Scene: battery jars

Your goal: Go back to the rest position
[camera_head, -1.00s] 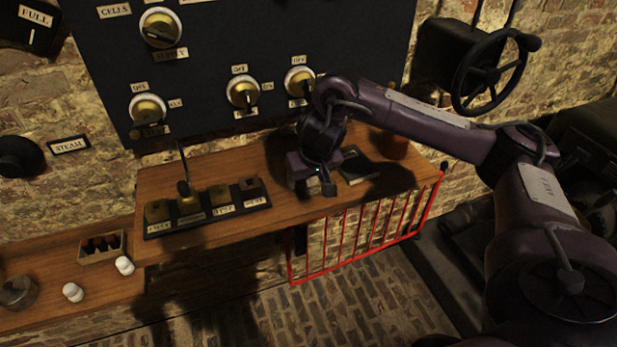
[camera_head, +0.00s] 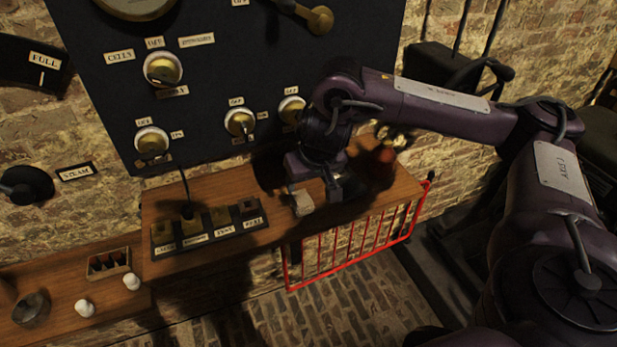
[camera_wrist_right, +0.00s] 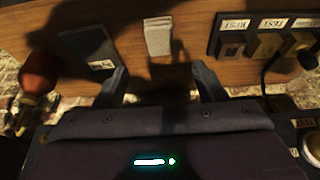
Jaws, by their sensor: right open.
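My right gripper (camera_head: 318,190) hangs over the right part of the wooden shelf (camera_head: 215,185), below the dark panel. In the right wrist view its two fingers (camera_wrist_right: 160,82) are spread, with nothing between them. A pale grey block (camera_head: 302,203) rests on the shelf just beyond the fingertips; it also shows in the right wrist view (camera_wrist_right: 158,37), apart from the fingers. My left gripper is not in view.
A labelled row of sockets (camera_head: 208,230) stands left on the shelf. A dark notebook (camera_wrist_right: 88,45) and a reddish rounded thing (camera_wrist_right: 40,72) lie near my gripper. The dark panel (camera_head: 215,75) with brass knobs rises behind. A red rail (camera_head: 355,250) edges the shelf front.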

